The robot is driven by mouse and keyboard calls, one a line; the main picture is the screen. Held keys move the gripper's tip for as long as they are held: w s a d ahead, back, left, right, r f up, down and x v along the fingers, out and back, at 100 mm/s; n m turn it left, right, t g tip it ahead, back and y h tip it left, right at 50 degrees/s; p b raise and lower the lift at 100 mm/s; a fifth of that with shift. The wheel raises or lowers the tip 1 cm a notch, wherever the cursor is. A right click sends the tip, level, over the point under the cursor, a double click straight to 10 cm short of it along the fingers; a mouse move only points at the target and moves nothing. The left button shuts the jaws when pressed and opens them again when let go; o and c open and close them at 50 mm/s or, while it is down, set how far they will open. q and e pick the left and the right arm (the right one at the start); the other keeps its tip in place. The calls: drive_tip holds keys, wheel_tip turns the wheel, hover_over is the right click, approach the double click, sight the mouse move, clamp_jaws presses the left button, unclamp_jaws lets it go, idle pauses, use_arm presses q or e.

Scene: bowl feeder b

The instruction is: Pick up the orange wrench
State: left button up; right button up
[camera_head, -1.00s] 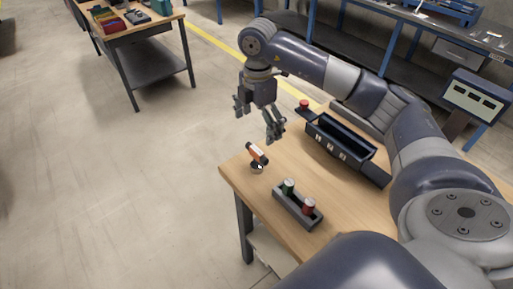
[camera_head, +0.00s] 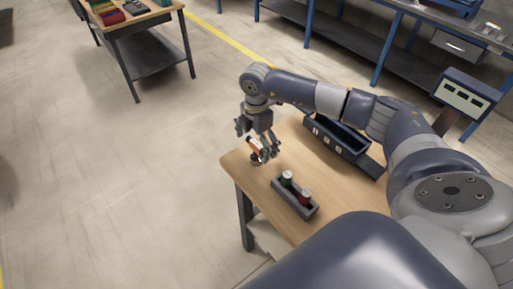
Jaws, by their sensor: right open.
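The orange wrench (camera_head: 253,145), a small orange and dark piece, is at the left corner of the wooden table (camera_head: 338,195), tilted over a small dark round base (camera_head: 256,160). Its exact shape is too small to tell. My right gripper (camera_head: 256,141) points down over it with its fingers spread. One finger is to the left of the wrench and the other overlaps its right side. I cannot tell whether they touch it. My left gripper is not in view.
A grey holder (camera_head: 294,198) with a green and a red can stands near the front edge. A dark bin (camera_head: 337,137) lies behind, under my right forearm. A second table (camera_head: 140,50) stands at the far left. The floor to the left is clear.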

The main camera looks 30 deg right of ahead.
drive_tip(key=shift+r, duration=0.1)
drive_tip(key=c, duration=1.5)
